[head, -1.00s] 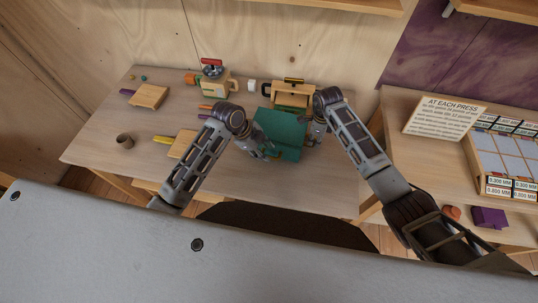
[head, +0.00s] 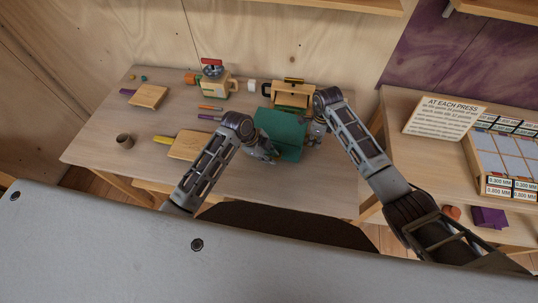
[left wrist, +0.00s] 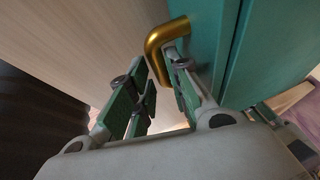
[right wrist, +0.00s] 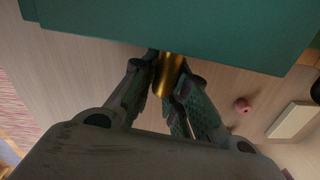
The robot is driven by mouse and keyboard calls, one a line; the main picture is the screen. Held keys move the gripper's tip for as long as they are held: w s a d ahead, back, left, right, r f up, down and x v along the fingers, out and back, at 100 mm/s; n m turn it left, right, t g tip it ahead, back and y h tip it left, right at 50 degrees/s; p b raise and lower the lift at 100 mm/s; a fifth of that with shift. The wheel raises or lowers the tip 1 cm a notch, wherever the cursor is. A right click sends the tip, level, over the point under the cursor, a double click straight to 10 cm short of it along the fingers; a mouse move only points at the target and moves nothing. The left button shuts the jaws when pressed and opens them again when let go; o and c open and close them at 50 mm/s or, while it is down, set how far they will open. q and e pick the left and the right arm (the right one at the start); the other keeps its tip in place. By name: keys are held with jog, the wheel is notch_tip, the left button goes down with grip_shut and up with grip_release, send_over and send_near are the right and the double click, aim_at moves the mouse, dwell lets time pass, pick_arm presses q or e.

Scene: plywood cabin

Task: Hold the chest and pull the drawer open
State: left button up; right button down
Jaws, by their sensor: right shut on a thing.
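The teal chest (head: 282,127) stands on the table between my two arms in the head view. In the left wrist view a brass handle (left wrist: 163,33) sticks out from its teal face beside a vertical seam. My right gripper (head: 315,137) is at the chest's right side. In the right wrist view it is shut on another brass handle (right wrist: 169,72) under a teal edge. Which handle belongs to the drawer I cannot tell. The drawer looks closed, though its front is mostly hidden.
A wooden box with a black handle (head: 292,94) stands right behind the chest. A wooden grinder-like piece (head: 214,82), a wooden board (head: 190,146) and a small cup (head: 125,141) are to the left. A side table with a sign (head: 443,117) is at right. The table's front is clear.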

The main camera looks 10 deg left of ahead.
pick_arm(q)
grip_shut()
jog(key=shift+s, duration=0.1)
jog(key=shift+s+a+f, duration=0.1)
jog(key=shift+s+a, duration=0.1)
jog(key=shift+s, duration=1.15)
jog(key=shift+s+a, duration=0.2)
jog(key=shift+s, duration=1.15)
pick_arm(e)
jog(key=shift+w+d, duration=0.1)
pick_arm(q)
jog(key=shift+s+a, duration=0.15)
jog(key=shift+s, duration=2.3)
jog(key=o, duration=0.5)
grip_release()
